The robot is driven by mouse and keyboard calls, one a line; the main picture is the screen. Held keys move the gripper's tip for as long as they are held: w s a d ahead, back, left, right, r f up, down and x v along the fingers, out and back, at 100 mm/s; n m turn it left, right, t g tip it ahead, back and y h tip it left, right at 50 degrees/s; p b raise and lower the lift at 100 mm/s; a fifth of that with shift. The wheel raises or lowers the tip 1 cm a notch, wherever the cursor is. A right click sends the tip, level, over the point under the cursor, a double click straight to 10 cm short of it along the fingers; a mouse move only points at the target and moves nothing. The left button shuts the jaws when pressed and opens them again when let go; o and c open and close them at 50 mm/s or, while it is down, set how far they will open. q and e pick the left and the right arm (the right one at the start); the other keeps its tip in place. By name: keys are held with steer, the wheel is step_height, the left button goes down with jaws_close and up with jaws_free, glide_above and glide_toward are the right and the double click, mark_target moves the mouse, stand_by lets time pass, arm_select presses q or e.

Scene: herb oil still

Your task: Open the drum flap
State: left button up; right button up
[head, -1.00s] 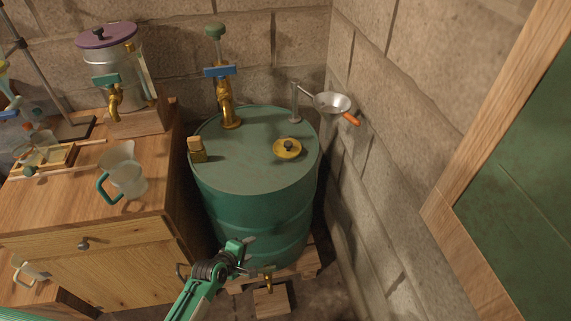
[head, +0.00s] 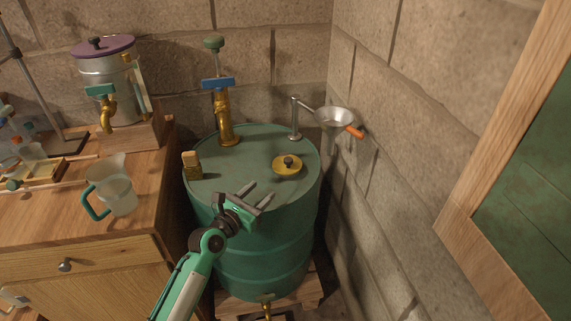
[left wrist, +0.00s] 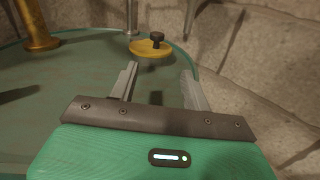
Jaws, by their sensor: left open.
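The green drum (head: 262,240) stands in the corner on a wooden pallet. Its flap, a yellow disc with a dark knob (head: 288,165), lies flat on the right part of the drum top. The flap also shows in the left wrist view (left wrist: 151,46), just beyond my fingers. My left gripper (head: 257,197) is open and empty at the front edge of the drum top, in front of the flap and apart from it. In the left wrist view its two fingers (left wrist: 160,84) point toward the flap. My right gripper is not in view.
A wooden cabinet (head: 70,216) with a jug (head: 112,190) is on the left. A block wall closes the right side.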

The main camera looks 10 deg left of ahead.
mark_target(286, 163)
arm_select(q)
steer(key=shift+w+r+n, duration=0.2)
steer(key=shift+w+n, duration=0.2)
steer(key=shift+w, duration=0.15)
steer(key=b+x, duration=0.1)
steer(key=x, duration=1.1)
steer(key=shift+w, duration=0.2)
steer(key=shift+w+d, duration=0.2)
steer(key=shift+w, duration=0.15)
jaws_close()
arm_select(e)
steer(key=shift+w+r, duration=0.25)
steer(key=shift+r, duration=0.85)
